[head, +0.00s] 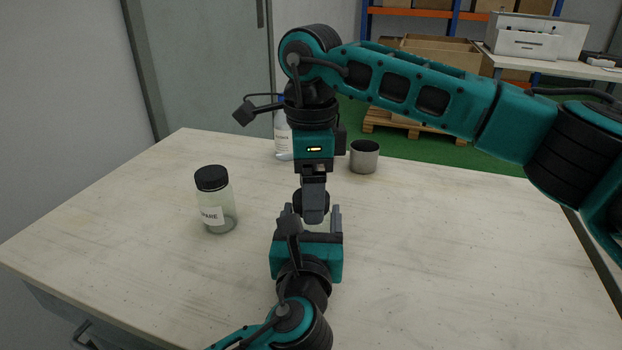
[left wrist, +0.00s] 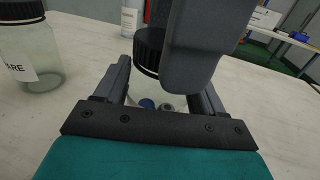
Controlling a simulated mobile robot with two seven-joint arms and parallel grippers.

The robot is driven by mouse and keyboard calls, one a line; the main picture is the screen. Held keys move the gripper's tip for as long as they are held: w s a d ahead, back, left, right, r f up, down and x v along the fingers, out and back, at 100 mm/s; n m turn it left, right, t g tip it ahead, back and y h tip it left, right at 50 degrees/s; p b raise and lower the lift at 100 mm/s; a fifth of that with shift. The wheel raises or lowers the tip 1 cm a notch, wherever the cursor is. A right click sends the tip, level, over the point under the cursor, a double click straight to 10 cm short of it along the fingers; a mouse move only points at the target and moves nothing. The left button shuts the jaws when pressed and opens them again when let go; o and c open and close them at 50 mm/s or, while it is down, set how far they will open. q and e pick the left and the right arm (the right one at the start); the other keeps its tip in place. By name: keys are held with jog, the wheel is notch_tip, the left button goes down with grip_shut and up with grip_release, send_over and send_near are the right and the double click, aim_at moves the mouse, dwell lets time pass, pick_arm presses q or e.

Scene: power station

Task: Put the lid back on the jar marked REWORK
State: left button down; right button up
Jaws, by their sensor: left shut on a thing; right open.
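A clear glass jar (left wrist: 143,85) stands between my left gripper's fingers, with blue and grey small parts in it; its label is hidden. A black ribbed lid (left wrist: 148,45) is at the jar's mouth; whether it is fully seated I cannot tell. My left gripper (head: 308,217) is shut on the jar; its fingers also show in the left wrist view (left wrist: 164,84). My right gripper (head: 313,205) points down from above at the lid, open, its fingers partly beside the lid and hiding much of it.
A second jar (head: 216,214), black-lidded, with a label ending in "ARE", stands at left. A white bottle (head: 283,143) and a grey metal cup (head: 364,157) stand behind my grippers. The table's (head: 450,250) right side is clear.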

jog(key=shift+c, duration=0.4)
jog(key=c, duration=1)
jog(key=shift+m, duration=0.8)
jog(key=o, duration=1.2)
jog(key=shift+o, duration=0.2)
notch_tip(320, 180, up, 12)
